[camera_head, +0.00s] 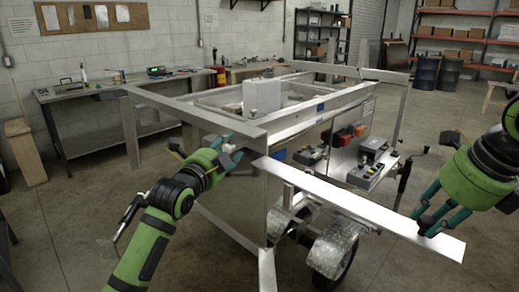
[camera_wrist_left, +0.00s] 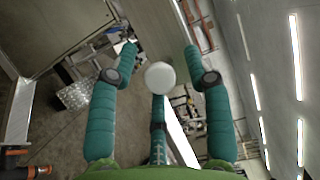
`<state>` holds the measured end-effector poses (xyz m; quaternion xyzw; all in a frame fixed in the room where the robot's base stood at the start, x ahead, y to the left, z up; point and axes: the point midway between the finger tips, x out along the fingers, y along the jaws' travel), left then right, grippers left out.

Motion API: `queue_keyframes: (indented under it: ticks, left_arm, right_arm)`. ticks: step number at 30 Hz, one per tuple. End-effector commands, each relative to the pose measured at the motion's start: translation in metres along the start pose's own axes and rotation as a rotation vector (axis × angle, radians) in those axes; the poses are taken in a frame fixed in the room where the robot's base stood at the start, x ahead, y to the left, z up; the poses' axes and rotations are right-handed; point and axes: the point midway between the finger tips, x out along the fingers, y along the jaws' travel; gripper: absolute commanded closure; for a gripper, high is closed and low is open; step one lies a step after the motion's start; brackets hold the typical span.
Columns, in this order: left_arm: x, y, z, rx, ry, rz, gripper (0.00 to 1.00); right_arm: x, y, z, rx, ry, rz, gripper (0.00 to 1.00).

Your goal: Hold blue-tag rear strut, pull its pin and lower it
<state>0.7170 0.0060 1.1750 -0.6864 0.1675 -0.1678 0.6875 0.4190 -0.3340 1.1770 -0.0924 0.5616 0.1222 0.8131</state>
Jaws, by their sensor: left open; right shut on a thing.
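A long flat silver strut (camera_head: 350,200) slopes from the trailer frame's near corner down to the right. A small blue tag (camera_head: 278,155) shows beside its upper left end. My right gripper (camera_head: 430,222) is shut on the strut near its lower right end. My left gripper (camera_head: 233,147) is open at the near frame corner, left of the strut's upper end. In the left wrist view, its fingers are spread around a pale round knob (camera_wrist_left: 160,78), apart from the two side fingers. I cannot tell whether this knob is the pin's head.
The trailer frame (camera_head: 210,118) fills the middle, with a wheel and fender (camera_head: 335,247) under the strut. Control boxes (camera_head: 372,165) sit on its side. A workbench (camera_head: 95,95) stands along the left wall. Floor at lower left is clear.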

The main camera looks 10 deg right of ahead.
Motion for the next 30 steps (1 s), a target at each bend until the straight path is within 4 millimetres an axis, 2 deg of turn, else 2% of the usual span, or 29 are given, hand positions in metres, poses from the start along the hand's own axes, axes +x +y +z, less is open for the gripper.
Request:
queue_keyframes:
  ticks: [10, 11, 12, 14, 15, 23, 30]
  left_arm:
    - [0.003, 0.000, 0.000, -0.001, 0.000, 0.000, 0.50]
    - [0.003, 0.000, 0.000, -0.001, 0.000, 0.000, 0.58]
    - [0.003, 0.000, 0.000, -0.001, 0.000, 0.000, 0.74]
    - [0.003, 0.000, 0.000, -0.001, 0.000, 0.000, 0.98]
    - [0.003, 0.000, 0.000, -0.001, 0.000, 0.000, 1.00]
    - [0.001, 0.000, 0.002, 0.001, -0.002, -0.001, 1.00]
    - [-0.025, -0.001, 0.014, 0.002, -0.004, -0.003, 1.00]
  right_arm:
    - [-0.001, 0.000, 0.001, 0.001, -0.004, 0.000, 1.00]
    - [-0.001, 0.000, 0.001, 0.001, -0.003, 0.000, 1.00]
    - [-0.001, 0.000, 0.001, 0.001, -0.003, 0.000, 1.00]
    - [-0.001, 0.000, 0.001, 0.001, -0.003, 0.000, 1.00]
    - [-0.001, 0.000, 0.001, 0.001, -0.003, 0.000, 1.00]
    - [-0.001, 0.000, 0.001, 0.001, -0.003, 0.000, 1.00]
    - [-0.001, 0.000, 0.001, 0.001, -0.003, -0.001, 1.00]
